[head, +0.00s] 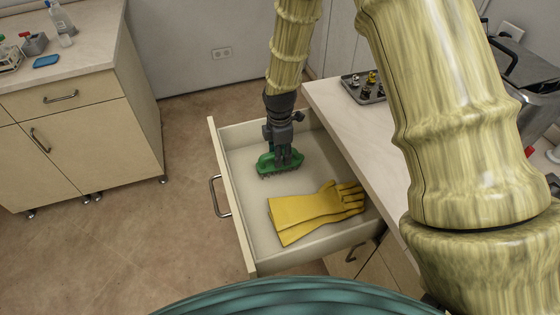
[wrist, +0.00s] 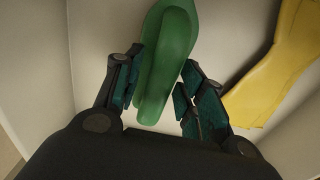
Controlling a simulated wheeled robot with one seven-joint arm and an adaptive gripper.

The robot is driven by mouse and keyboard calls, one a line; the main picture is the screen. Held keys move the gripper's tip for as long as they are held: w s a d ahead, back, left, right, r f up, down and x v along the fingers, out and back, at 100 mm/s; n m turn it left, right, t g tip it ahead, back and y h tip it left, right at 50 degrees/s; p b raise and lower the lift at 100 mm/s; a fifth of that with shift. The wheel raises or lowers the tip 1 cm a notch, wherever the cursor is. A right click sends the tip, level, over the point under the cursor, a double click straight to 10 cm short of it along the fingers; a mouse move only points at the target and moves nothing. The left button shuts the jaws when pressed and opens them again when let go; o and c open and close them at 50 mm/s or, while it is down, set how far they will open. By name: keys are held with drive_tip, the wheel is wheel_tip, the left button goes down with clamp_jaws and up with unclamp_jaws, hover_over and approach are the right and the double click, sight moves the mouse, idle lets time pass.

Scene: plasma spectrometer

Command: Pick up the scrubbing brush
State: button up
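The green scrubbing brush (head: 281,163) is inside the open drawer, bristles down, towards the drawer's back left. My gripper (head: 284,156) reaches down onto it from above. I cannot tell whether the bristles touch the drawer floor; the fingers hide part of the brush's top in the head view.
Yellow gloves (head: 312,210) lie in the drawer, right of the brush, and also show in the wrist view (wrist: 280,65). The drawer walls (head: 232,200) surround both. A counter (head: 350,125) with a small dark tray (head: 360,92) stands to the right. Open floor lies left of the drawer.

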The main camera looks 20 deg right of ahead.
clamp_jaws()
drive_tip(key=shift+r, duration=0.1)
wheel_tip(320, 180, up, 10)
drive_tip(key=shift+f+b, duration=0.1)
drive_tip(key=shift+b, duration=0.35)
drive_tip(key=c, duration=0.6)
unclamp_jaws()
